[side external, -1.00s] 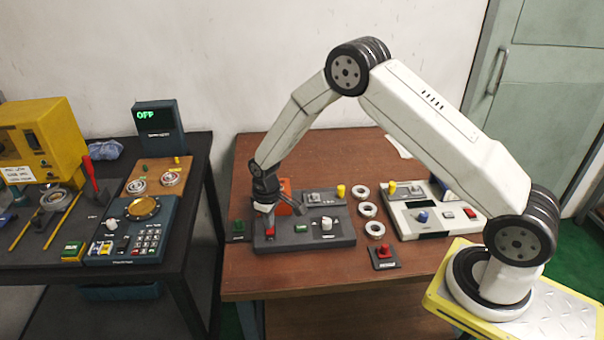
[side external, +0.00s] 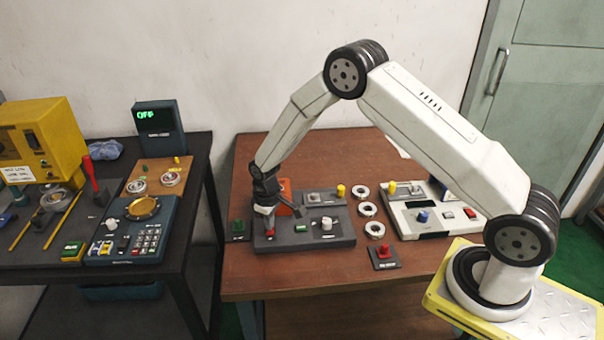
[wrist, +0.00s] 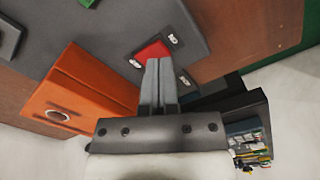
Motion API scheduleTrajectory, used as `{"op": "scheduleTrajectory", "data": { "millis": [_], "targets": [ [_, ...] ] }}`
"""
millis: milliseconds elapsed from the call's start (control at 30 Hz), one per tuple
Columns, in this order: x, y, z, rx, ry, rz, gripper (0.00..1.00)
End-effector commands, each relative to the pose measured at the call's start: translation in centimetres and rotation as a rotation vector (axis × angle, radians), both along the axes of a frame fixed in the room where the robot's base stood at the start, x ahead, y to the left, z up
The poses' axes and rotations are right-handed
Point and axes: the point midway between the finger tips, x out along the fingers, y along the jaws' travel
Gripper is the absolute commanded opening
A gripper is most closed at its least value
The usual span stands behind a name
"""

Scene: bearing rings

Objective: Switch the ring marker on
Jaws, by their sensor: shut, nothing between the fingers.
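The dark grey panel (side external: 300,242) with the orange block lies on the wooden table. A red rocker switch (wrist: 153,51) with small white labels, one seeming to read ON, is set in this panel in the wrist view. My gripper (wrist: 158,62) is shut with nothing between its fingers, and its tips are at the red switch, covering part of it. Whether they touch it I cannot tell. In the side view my gripper (side external: 269,226) points down at the panel's left end, over the red switch. The switch's position is not clear.
The orange block (wrist: 82,88) stands close beside the fingers. A white knob (side external: 327,224) and a green button (side external: 302,228) are on the same panel. Loose rings (side external: 367,209), a red button box (side external: 384,254) and a white panel (side external: 408,220) lie to the right.

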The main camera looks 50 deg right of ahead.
Motion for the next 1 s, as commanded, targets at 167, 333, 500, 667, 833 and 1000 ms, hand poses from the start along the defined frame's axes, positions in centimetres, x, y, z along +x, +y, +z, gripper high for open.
{"op": "scheduleTrajectory", "data": {
  "millis": [167, 333, 500, 667, 833, 1000],
  "targets": [
    [0.0, 0.0, -0.2, 0.0, 0.0, 0.0, 0.0],
    [0.0, 0.0, -0.4, 0.0, -0.001, 0.0, 0.0],
    [0.0, 0.0, -0.5, 0.0, -0.001, 0.0, 0.0],
    [0.0, 0.0, -0.7, 0.0, -0.001, 0.0, 0.0],
    [0.0, 0.0, -0.9, 0.0, -0.001, 0.0, 0.0],
    [0.0, 0.0, -1.1, 0.0, -0.001, 0.0, 0.0]
  ]
}}
